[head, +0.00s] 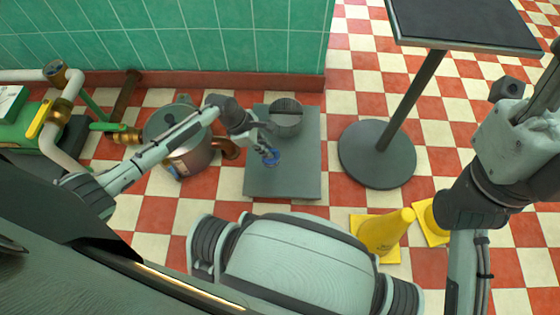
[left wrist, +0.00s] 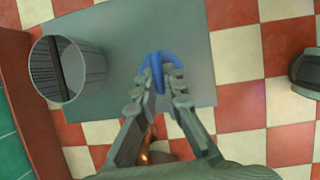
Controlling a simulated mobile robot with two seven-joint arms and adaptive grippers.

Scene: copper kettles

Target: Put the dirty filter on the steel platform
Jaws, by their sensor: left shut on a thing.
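The steel platform (head: 262,185) is a flat grey square slab on the floor beside the green wall. A grey cylinder with a dark slotted top (head: 286,115) stands upright on its far part; it also shows in the left wrist view (left wrist: 92,70). My left gripper (head: 266,150) is over the platform, in front of the cylinder, shut on a small blue piece (head: 271,158). In the left wrist view the blue piece (left wrist: 157,66) is between the fingertips. I cannot tell whether it touches the platform, or which thing is the dirty filter.
A copper kettle (head: 194,160) with brass fittings stands left of the platform, close to my left arm. A round-based pedestal table (head: 377,155) is to the right. Yellow cones (head: 385,232) stand at the lower right. The platform's near part is bare.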

